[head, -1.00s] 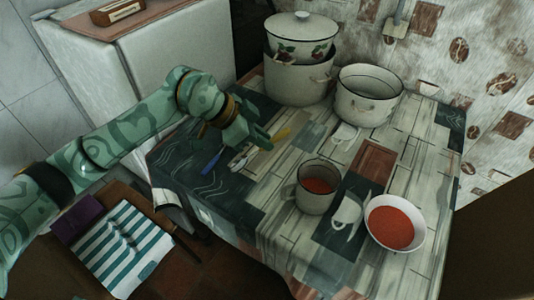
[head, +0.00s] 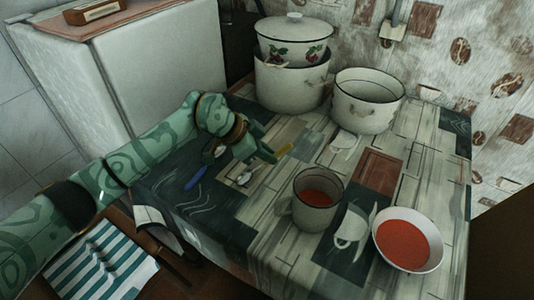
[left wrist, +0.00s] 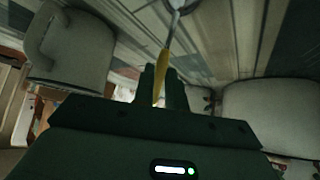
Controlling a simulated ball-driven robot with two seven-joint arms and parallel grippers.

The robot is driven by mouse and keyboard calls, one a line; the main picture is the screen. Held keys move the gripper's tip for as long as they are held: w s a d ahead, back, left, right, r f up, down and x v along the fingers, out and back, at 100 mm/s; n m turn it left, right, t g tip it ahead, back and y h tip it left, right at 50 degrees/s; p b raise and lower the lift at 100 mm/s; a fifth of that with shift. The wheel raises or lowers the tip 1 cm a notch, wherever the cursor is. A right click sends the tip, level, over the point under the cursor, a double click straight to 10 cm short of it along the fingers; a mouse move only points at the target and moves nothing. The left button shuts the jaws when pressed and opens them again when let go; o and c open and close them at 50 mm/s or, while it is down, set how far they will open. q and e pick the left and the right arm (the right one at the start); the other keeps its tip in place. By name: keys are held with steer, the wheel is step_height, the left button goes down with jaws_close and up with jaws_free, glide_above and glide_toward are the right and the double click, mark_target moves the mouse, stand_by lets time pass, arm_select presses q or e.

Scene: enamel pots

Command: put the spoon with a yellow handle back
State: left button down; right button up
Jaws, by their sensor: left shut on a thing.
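My left gripper (head: 268,152) is shut on the yellow-handled spoon (head: 284,151), above the left part of the table. Its yellow handle sticks out to the right of the fingers, and a metal bowl shows just below the gripper. In the left wrist view the yellow handle (left wrist: 162,72) passes between the fingertips (left wrist: 163,80), and the metal bowl lies beyond at the top edge. How high the spoon is above the cloth is hard to tell. My right gripper is not in view.
A blue-handled utensil (head: 196,179) lies left of the gripper. A mug (head: 313,215) and a bowl (head: 436,260) with red contents stand in front. An open pot (head: 365,112) and stacked pots (head: 290,85) stand behind. The table (head: 230,220) is bare at front left.

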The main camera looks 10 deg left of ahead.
arm_select(q)
steer(key=shift+f, duration=0.1)
steer(key=c, duration=1.4)
jaws_free()
steer(key=shift+c, duration=0.2)
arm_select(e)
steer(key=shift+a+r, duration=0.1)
